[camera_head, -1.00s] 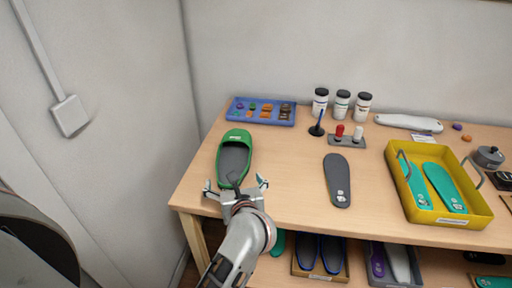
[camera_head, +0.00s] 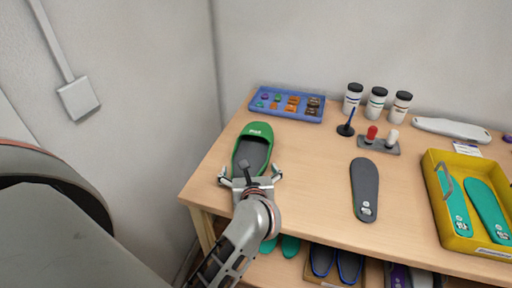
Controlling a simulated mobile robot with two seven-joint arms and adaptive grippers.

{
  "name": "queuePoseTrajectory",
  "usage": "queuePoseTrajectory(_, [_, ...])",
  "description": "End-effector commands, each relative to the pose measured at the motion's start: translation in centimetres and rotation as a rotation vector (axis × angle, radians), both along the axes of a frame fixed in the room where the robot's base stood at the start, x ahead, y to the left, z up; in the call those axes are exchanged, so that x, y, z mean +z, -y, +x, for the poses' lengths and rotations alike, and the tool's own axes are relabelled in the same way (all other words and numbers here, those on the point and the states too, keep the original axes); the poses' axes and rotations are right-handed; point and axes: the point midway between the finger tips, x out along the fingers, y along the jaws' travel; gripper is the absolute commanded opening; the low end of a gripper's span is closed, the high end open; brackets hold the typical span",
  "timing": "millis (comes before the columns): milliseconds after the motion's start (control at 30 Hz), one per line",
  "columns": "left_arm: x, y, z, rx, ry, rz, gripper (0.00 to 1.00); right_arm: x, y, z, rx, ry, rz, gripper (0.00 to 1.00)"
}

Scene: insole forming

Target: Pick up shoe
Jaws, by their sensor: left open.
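A green shoe (camera_head: 256,131) with a dark grey inside lies on the left part of the wooden table, its long axis running away from me. My left gripper (camera_head: 249,175) is open at the near end of the shoe, one finger to each side of it. The gripper body hides the near end of the shoe, and I cannot tell whether the fingers touch it. My right gripper is not in view.
A blue tray (camera_head: 258,108) of small parts lies behind the shoe. A dark insole (camera_head: 365,185), a stand with red and white knobs (camera_head: 378,147), several jars and a yellow tray (camera_head: 434,166) are to the right. Table (camera_head: 310,190) between shoe and insole is clear.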

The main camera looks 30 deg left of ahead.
Motion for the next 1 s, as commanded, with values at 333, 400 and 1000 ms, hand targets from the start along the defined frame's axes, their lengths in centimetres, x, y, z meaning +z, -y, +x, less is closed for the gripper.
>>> queuePoseTrajectory(333, [0.1, 0.0, 0.0, 0.000, 0.002, 0.000, 0.45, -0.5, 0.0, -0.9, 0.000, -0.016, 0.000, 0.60])
queuePoseTrajectory(400, [0.1, 0.0, 0.0, 0.000, 0.002, 0.000, 0.45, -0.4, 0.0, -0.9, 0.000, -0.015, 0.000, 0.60])
queuePoseTrajectory(1000, [7.7, 0.0, 0.1, 0.001, 0.008, -0.003, 0.45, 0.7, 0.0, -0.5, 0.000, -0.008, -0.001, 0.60])
